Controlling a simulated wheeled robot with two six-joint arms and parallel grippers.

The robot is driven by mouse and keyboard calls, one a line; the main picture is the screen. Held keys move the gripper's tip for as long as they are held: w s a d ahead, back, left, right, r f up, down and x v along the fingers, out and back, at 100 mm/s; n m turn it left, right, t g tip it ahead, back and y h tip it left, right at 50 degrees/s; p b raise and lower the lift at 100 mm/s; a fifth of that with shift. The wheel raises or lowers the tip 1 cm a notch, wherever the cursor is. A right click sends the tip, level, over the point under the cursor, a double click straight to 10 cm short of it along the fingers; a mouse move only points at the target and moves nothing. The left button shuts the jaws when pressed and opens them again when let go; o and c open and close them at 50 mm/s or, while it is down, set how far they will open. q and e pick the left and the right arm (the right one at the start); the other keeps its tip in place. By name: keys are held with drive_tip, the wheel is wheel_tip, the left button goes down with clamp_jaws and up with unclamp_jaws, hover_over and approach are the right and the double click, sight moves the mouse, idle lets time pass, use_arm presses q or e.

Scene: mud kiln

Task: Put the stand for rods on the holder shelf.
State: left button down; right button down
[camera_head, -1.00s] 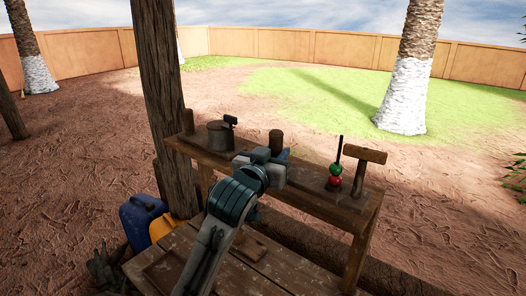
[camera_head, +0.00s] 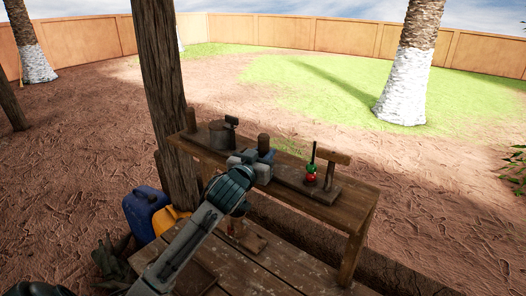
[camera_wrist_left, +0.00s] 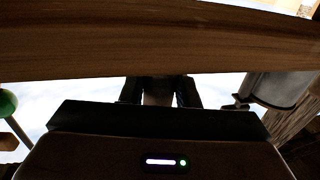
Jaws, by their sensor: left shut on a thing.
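The stand for rods (camera_head: 327,193) seems to be the wooden piece with an upright and a crossbar at the right of the holder shelf (camera_head: 357,196). A rod with a green and a red ball (camera_head: 311,175) stands close beside its upright. My left gripper (camera_head: 252,160) is shut, seemingly on the stand, at the shelf's middle. In the left wrist view a wooden board (camera_wrist_left: 160,45) crosses the top and hides the fingertips. The green ball shows at the left edge. I cannot tell whether the stand touches the shelf. My right gripper is out of view.
A round pot (camera_head: 221,134) stands on the shelf's left part. A dark cylinder (camera_head: 263,143) is just behind my gripper. A thick wooden post (camera_head: 160,90) rises at the left. Blue (camera_head: 145,212) and yellow cans stand below. The shelf's right end is bare.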

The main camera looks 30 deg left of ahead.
use_arm(q)
drive_tip(key=shift+w+f, duration=0.1)
drive_tip(key=c, duration=1.1)
unclamp_jaws()
drive_tip(key=shift+s, duration=0.2)
drive_tip(key=s+d+b, duration=0.2)
drive_tip(key=s+b, duration=0.2)
drive_tip(key=s, duration=0.7)
drive_tip(key=shift+s, duration=0.3)
